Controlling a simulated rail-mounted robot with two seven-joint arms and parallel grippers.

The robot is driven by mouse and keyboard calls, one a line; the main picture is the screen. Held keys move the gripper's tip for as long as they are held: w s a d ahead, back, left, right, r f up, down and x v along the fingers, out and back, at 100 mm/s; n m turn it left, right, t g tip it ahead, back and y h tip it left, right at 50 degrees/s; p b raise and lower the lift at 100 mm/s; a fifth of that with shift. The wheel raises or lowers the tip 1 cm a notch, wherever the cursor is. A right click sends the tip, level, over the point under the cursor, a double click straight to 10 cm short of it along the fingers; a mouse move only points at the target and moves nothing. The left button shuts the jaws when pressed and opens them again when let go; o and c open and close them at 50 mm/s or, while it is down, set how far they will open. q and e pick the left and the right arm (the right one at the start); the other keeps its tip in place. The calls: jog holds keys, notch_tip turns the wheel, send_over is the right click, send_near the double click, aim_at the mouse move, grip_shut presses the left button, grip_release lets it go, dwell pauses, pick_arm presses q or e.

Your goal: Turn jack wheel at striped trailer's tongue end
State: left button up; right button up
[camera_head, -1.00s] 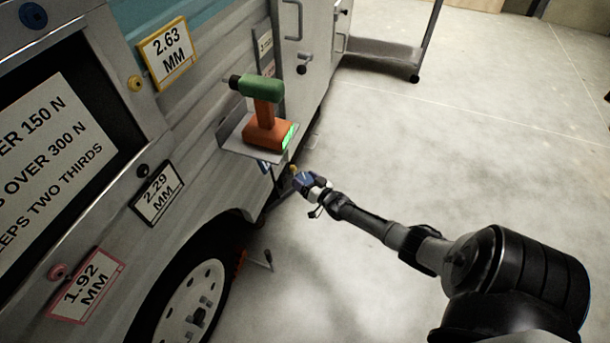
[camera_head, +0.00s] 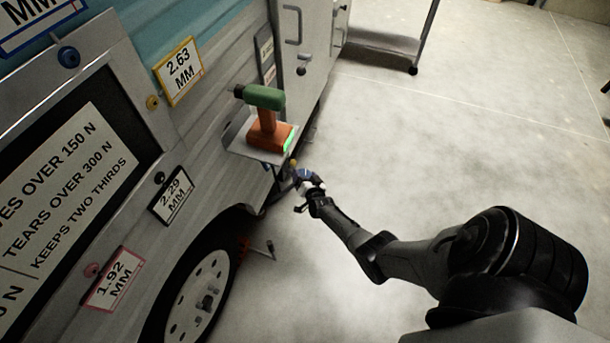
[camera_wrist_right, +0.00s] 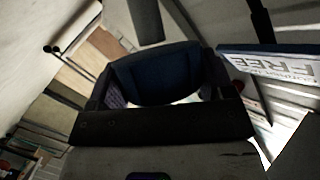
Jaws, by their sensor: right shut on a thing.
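The trailer (camera_head: 215,150) fills the left of the head view, teal above and pale ribbed metal below. My right gripper (camera_head: 303,178) is beside it, low and just outside the small shelf with the drill. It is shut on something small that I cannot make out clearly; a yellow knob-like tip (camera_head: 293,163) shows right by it. I cannot pick out the jack wheel for certain. My left gripper is not in view.
A green and orange drill (camera_head: 266,115) stands on a side shelf (camera_head: 240,133) above my gripper. The trailer's tyre (camera_head: 225,262) and a thin crank-like bar (camera_head: 264,250) are below left. A wheeled stand (camera_head: 385,45) is at the back. The concrete floor (camera_head: 480,130) to the right is clear.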

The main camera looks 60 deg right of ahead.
dwell(0.3)
jog(key=o, duration=0.9)
jog(key=shift+p+v, duration=3.3)
jog(key=shift+v, duration=3.6)
